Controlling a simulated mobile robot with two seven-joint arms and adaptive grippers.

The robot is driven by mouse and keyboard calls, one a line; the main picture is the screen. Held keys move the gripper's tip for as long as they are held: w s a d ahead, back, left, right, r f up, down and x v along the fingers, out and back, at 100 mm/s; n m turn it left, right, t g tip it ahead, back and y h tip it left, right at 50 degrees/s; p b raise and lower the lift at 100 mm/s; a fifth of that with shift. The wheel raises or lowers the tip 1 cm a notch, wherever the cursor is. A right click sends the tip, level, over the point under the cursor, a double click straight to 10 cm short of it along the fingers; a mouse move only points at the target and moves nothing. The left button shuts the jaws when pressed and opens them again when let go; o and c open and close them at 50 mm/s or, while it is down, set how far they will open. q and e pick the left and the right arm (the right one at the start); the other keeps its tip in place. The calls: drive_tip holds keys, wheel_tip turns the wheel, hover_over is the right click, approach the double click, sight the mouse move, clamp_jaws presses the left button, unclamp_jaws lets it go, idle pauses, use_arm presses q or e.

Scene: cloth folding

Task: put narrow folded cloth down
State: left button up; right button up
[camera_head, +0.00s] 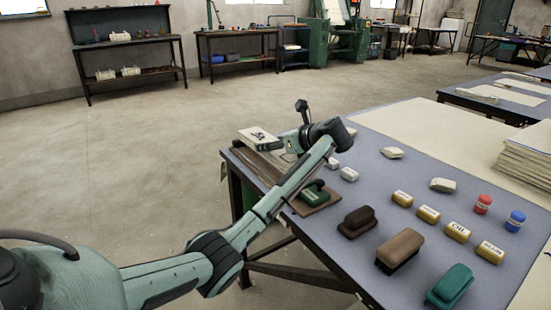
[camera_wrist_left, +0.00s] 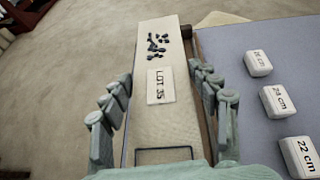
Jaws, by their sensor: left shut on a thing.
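The narrow folded cloth (camera_wrist_left: 150,115) is a long pale strip with a dark speckled print and a "LOT 35" label. In the head view its printed end (camera_head: 255,139) shows at the table's far left corner. My left gripper (camera_wrist_left: 162,92) has its fingers along both long sides of the cloth and is shut on it. In the head view the gripper (camera_head: 288,142) is partly hidden by my arm. The cloth lies over or just above a brown board (camera_head: 262,168); I cannot tell if it touches. My right gripper is not in view.
The blue-grey table (camera_head: 365,180) holds several white weights marked in cm (camera_wrist_left: 275,100), brushes (camera_head: 400,250), yellow blocks (camera_head: 428,214) and red and blue jars (camera_head: 482,204). A cloth stack (camera_head: 525,160) stands at right. Floor is open left of the table.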

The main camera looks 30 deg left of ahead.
use_arm(q)
drive_tip(key=shift+w+f, duration=0.2)
drive_tip(key=shift+w, duration=0.2)
drive_tip(key=shift+d+f, duration=0.1)
drive_tip(key=shift+f, duration=0.05)
wheel_tip(320, 180, down, 3)
drive_tip(key=shift+f, duration=0.45)
drive_tip(key=shift+r, duration=0.1)
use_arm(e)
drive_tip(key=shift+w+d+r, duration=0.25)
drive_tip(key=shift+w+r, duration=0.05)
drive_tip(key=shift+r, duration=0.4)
use_arm(q)
drive_tip(key=o, duration=1.3)
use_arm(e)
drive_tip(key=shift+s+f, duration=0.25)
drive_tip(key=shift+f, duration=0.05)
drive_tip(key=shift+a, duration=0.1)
